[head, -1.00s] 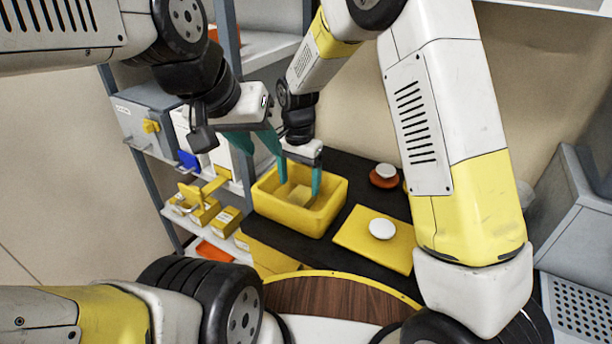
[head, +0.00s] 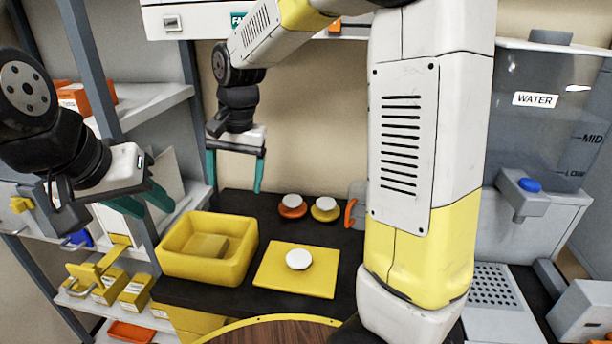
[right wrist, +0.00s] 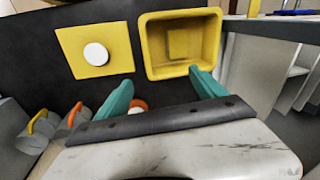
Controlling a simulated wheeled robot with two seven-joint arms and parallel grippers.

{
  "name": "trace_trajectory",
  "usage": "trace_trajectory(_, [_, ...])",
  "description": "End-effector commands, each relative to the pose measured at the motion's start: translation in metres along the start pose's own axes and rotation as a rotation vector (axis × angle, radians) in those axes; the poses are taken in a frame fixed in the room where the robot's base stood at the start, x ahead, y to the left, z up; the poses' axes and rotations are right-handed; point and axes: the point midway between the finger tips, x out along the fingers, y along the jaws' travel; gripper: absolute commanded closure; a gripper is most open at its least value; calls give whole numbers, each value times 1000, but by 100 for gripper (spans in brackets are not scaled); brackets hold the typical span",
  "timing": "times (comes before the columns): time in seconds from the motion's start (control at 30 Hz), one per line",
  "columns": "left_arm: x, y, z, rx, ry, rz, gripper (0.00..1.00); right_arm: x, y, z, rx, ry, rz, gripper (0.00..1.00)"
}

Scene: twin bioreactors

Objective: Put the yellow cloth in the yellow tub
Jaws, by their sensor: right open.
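The yellow tub (head: 180,268) stands on the black mat at the left, open side up. A small flat yellow square, apparently the yellow cloth (head: 209,246), lies inside on its floor. In the right wrist view the tub (right wrist: 150,50) and the cloth (right wrist: 178,43) show beyond the fingertips. My right gripper (head: 234,185) is open and empty, raised above and behind the tub. It also shows in the right wrist view (right wrist: 161,80). My left gripper (head: 146,207) is open and empty, to the left of the tub and above its height.
A flat yellow square (head: 285,285) with a white round piece (head: 299,259) lies right of the tub. Orange (head: 292,208) and yellow (head: 325,210) white-topped pieces stand behind it. A shelf rack (head: 140,115) is at the left, a grey WATER unit (head: 535,225) at the right.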

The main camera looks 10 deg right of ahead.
Motion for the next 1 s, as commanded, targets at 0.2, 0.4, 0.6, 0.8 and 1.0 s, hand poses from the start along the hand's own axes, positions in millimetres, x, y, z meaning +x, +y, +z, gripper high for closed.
trace_trajectory(0.2, [0,0,0,0,0,0,64,-61,72,24,-105,116,-99,20])
trace_trajectory(0.4, [0,0,0,0,0,0,64,-92,128,59,-211,251,-136,20])
trace_trajectory(0.6, [0,0,0,0,0,0,64,-102,165,93,-299,369,-124,20])
trace_trajectory(0.8, [0,0,0,0,0,0,64,-102,178,107,-342,419,-107,20])
trace_trajectory(1.0, [0,0,0,0,0,0,64,-102,179,108,-347,423,-106,20])
